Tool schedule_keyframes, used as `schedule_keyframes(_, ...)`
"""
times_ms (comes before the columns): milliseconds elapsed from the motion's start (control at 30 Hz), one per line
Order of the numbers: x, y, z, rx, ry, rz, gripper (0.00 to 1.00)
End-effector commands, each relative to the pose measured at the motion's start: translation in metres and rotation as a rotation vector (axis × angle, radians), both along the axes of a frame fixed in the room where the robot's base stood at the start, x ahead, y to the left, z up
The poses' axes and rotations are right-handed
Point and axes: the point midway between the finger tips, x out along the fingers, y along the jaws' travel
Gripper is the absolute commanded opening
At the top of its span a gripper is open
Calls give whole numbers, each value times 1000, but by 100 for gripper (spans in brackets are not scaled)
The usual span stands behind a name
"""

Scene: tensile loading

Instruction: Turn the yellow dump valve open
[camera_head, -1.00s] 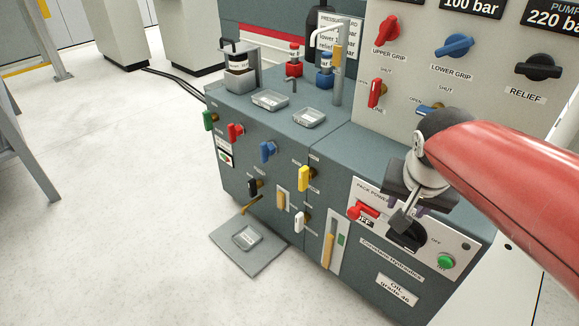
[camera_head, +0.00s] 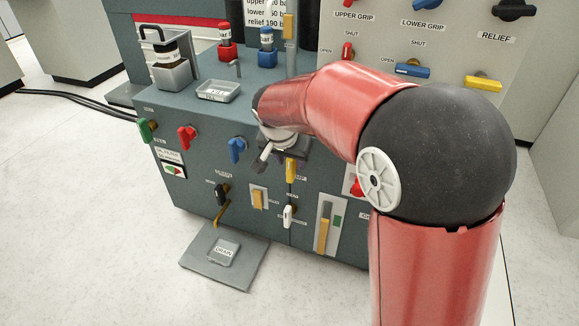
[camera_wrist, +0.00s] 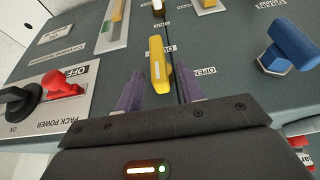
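The yellow dump valve handle (camera_head: 291,170) is on the front face of the teal cabinet, below and partly behind my gripper (camera_head: 284,150). In the wrist view the yellow handle (camera_wrist: 158,62) stands lengthwise, with its near end between the two purple fingers. My gripper (camera_wrist: 158,75) is open there, one finger on each side with gaps. I cannot tell how deep the fingers reach along the handle, and no grip on it shows.
A blue handle (camera_wrist: 290,45) is right of my gripper in the wrist view; the red pack power switch (camera_wrist: 62,85) is left. A white handle (camera_head: 288,215) sits below the yellow one. Green (camera_head: 147,130) and red (camera_head: 187,137) handles line the cabinet's left.

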Motion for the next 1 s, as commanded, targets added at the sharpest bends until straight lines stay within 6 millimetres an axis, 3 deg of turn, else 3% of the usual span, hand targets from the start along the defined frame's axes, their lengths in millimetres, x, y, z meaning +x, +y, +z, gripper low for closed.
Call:
schedule_keyframes(200,10,-4,-27,-1,1,1,38)
schedule_keyframes(567,12,-5,-32,1,0,1,38)
schedule_keyframes(867,12,-5,-32,1,0,1,0)
schedule_keyframes(1000,12,-5,-32,0,0,1,0)
